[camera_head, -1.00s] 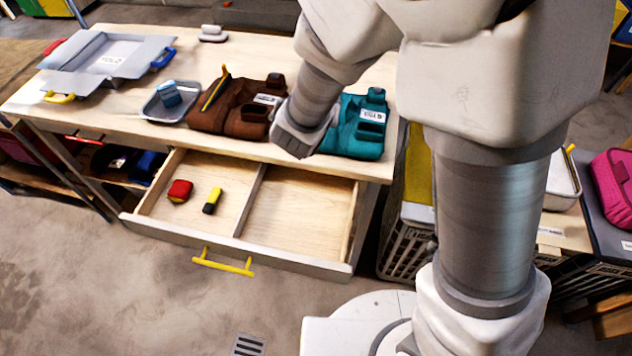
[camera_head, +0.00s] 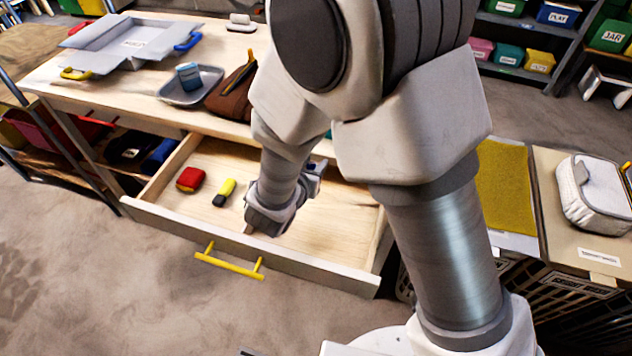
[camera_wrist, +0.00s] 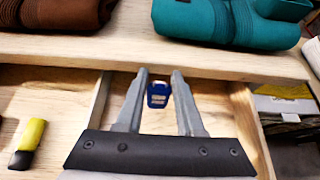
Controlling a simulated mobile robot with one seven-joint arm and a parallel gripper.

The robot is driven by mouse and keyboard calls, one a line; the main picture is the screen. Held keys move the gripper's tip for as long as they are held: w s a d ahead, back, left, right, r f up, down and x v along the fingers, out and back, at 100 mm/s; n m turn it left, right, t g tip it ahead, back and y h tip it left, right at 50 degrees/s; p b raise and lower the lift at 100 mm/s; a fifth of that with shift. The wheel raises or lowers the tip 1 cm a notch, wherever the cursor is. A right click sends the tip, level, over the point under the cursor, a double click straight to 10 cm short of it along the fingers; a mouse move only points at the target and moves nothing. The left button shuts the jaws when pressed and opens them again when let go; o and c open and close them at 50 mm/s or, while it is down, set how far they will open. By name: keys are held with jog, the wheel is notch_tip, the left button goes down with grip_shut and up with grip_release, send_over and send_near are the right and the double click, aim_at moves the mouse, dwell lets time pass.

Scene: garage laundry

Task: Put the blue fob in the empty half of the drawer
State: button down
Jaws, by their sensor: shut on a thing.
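My gripper (camera_wrist: 158,84) is shut on the blue fob (camera_wrist: 158,95), which shows between the fingertips in the wrist view. The fob is over the right half of the open drawer (camera_head: 330,277). That half has a bare wooden floor (camera_head: 335,220). The divider (camera_wrist: 93,118) runs to the left of my gripper. The left half holds a red item (camera_head: 190,179) and a yellow and black item (camera_head: 224,192).
The tabletop edge (camera_wrist: 150,53) lies just beyond my fingertips. A brown pouch (camera_wrist: 60,14) and a teal pouch (camera_wrist: 230,22) lie on it. A grey tray (camera_head: 205,84) with a blue item and a grey open box (camera_head: 110,62) stand farther left.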

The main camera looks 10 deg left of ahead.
jog(key=shift+f+b, duration=0.45)
jog(key=shift+f, duration=1.65)
jog(key=shift+f, duration=0.25)
jog(key=c, duration=0.5)
grip_release()
jog(key=shift+c, duration=0.2)
jog(key=shift+r, duration=0.1)
jog(key=shift+r, duration=0.15)
jog(key=shift+s+r, duration=0.2)
jog(key=shift+s, duration=0.05)
jog(key=p+v, duration=0.1)
jog(key=v, duration=1)
jog(key=shift+s+p, duration=0.2)
jog(key=shift+p, duration=0.2)
